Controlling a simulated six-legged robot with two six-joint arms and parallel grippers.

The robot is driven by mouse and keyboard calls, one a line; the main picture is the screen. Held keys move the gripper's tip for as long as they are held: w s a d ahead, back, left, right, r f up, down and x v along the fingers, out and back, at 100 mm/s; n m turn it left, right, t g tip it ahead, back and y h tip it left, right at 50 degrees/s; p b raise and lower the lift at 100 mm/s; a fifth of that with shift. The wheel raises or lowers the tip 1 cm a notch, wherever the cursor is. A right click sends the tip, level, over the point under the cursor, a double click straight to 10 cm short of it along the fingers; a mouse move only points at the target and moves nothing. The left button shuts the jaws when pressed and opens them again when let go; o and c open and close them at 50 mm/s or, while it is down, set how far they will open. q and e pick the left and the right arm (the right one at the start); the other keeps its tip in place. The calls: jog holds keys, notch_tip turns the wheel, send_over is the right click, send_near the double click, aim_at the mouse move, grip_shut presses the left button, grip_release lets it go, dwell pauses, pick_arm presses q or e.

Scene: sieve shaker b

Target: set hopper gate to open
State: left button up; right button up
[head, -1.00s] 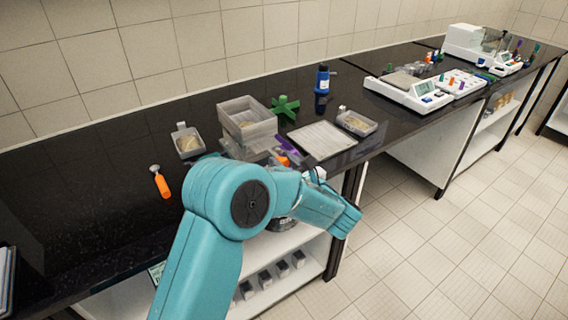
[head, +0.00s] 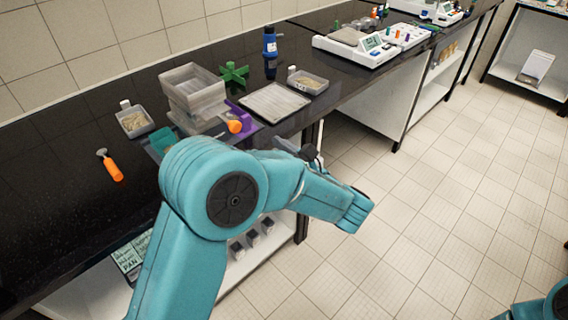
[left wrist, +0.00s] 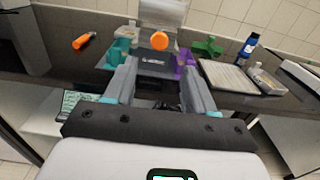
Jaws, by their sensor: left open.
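The sieve shaker stands on the black bench, with a clear hopper-like box (head: 193,88) on top. An orange knob (head: 234,127) is on its front, between a teal part (head: 162,139) and a purple part (head: 243,117). In the left wrist view the orange knob (left wrist: 159,40) is straight ahead above a dark labelled base (left wrist: 154,62). I cannot tell which part is the hopper gate or how it is set. My left gripper (left wrist: 157,78) is open and empty, its fingers pointing at the shaker, apart from the knob. My arm partly hides the shaker's front in the head view. My right gripper is out of view.
A green star-shaped piece (head: 234,74), blue bottle (head: 270,44), flat tray (head: 275,102) and sample dish (head: 308,82) stand right of the shaker. Another dish (head: 134,121) and an orange-handled scoop (head: 110,166) lie left. The floor in front is clear.

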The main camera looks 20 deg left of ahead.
pick_arm(q)
jog(key=v, duration=0.4)
dwell(0.3)
jog(key=s+a+f+n+g+h, duration=0.1)
jog(key=s+f+g+h, duration=0.35)
jog(key=f, duration=0.75)
jog(key=s+a+f+n+g+h, duration=0.15)
jog(key=s+f+g+h, duration=0.35)
jog(key=f, duration=0.8)
jog(key=s+d+f+n+t+h, duration=0.1)
jog(key=s+d+f+n+h, duration=0.3)
jog(key=n, duration=0.7)
jog(key=s+d+f+n+t+h, duration=0.2)
jog(key=s+d+f+n+h, duration=0.3)
jog(key=n, duration=0.6)
jog(key=s+f+h, duration=0.2)
jog(key=s+f, duration=0.1)
jog(key=shift+s+d+f, duration=0.25)
jog(key=shift+s, duration=0.15)
